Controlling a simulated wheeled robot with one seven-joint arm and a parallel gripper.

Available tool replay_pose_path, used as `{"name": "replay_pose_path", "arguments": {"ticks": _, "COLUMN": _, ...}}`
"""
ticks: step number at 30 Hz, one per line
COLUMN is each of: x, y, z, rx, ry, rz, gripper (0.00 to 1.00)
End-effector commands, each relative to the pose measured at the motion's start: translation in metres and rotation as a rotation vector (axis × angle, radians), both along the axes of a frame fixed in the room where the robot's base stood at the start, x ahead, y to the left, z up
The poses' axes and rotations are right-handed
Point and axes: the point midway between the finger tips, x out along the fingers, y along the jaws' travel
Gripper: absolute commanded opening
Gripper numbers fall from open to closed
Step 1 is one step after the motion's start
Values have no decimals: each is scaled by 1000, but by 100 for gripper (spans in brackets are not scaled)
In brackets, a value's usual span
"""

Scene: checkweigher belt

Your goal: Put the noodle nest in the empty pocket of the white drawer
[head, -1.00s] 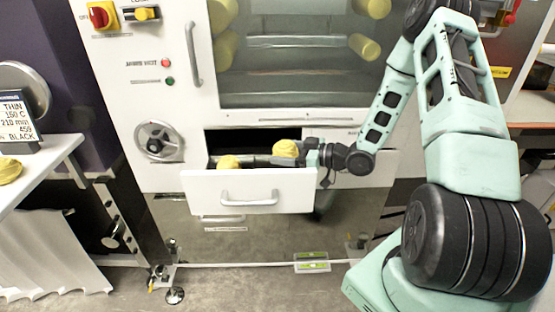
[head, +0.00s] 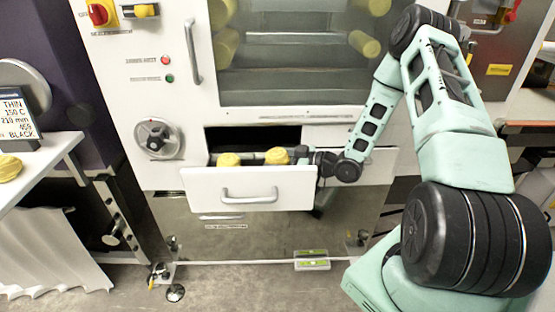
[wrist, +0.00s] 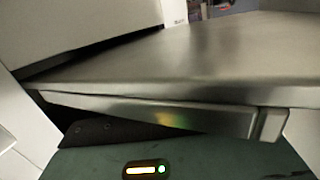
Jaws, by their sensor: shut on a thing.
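The white drawer (head: 205,186) is pulled out of the machine in the head view. One yellow noodle nest (head: 228,159) sits in its left part. A second yellow noodle nest (head: 276,156) is at the drawer's middle right, low behind the front wall. My gripper (head: 293,157) reaches in from the right and is shut on this second nest. The front wall hides the nest's underside and the pockets, so I cannot tell whether it touches the bottom. The wrist view shows neither nest nor fingertips clearly.
A white shelf (head: 62,150) at the left bears another yellow nest (head: 9,168) and a sign (head: 17,115). A glass window (head: 290,75) with yellow rolls is above the drawer. A handwheel (head: 157,139) is left of it. A metal surface (wrist: 190,60) fills much of the wrist view.

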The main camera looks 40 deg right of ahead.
Motion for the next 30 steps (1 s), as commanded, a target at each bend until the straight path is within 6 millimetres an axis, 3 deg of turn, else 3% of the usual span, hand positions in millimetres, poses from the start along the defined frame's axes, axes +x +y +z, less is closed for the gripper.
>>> {"name": "replay_pose_path", "arguments": {"ticks": 9, "x": 0, "y": 0, "z": -7, "rx": 0, "ry": -1, "rz": 0, "gripper": 42}}
{"name": "replay_pose_path", "arguments": {"ticks": 10, "x": 0, "y": 0, "z": -7, "rx": 0, "ry": 0, "rz": 0, "gripper": 70}}
{"name": "replay_pose_path", "arguments": {"ticks": 12, "x": 0, "y": 0, "z": -7, "rx": 0, "ry": 0, "rz": 0, "gripper": 89}}
{"name": "replay_pose_path", "arguments": {"ticks": 21, "x": 0, "y": 0, "z": -6, "rx": 0, "ry": 0, "rz": 0, "gripper": 89}}
{"name": "replay_pose_path", "arguments": {"ticks": 26, "x": 0, "y": 0, "z": 9, "rx": 0, "ry": 0, "rz": -1, "gripper": 89}}
{"name": "replay_pose_path", "arguments": {"ticks": 30, "x": -22, "y": -16, "z": 8, "rx": -2, "ry": 1, "rz": -5, "gripper": 89}}
